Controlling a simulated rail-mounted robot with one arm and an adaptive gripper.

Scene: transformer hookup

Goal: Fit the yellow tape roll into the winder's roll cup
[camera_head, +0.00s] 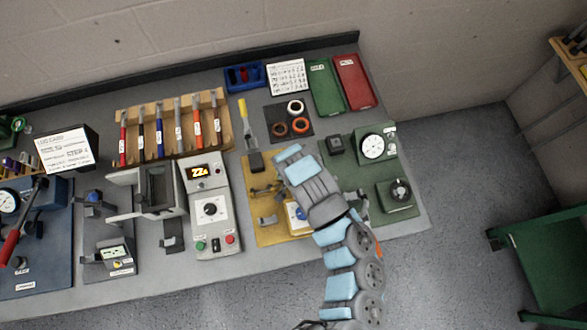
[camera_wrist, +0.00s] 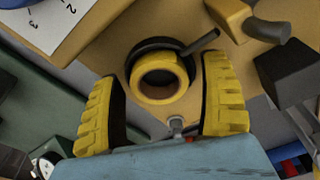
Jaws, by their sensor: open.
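The yellow tape roll (camera_wrist: 161,79) shows in the wrist view with its open centre towards the camera. It overlaps a round dark cup (camera_wrist: 153,45) with a short dark rod beside it, on the winder's yellow base. I cannot tell whether the roll is fully seated in the cup. My gripper (camera_wrist: 163,75) is open, with one yellow finger on each side of the roll and gaps visible between. In the head view my gripper (camera_head: 300,168) is over the winder's yellow base plate (camera_head: 268,232) and hides the roll and cup.
A dark mat (camera_head: 277,114) with several other tape rolls lies behind the winder. A green plate with gauges (camera_head: 394,206) is to the right, and a grey control box (camera_head: 209,225) to the left. A pen rack (camera_head: 187,146) and green and red trays (camera_head: 353,82) stand further back.

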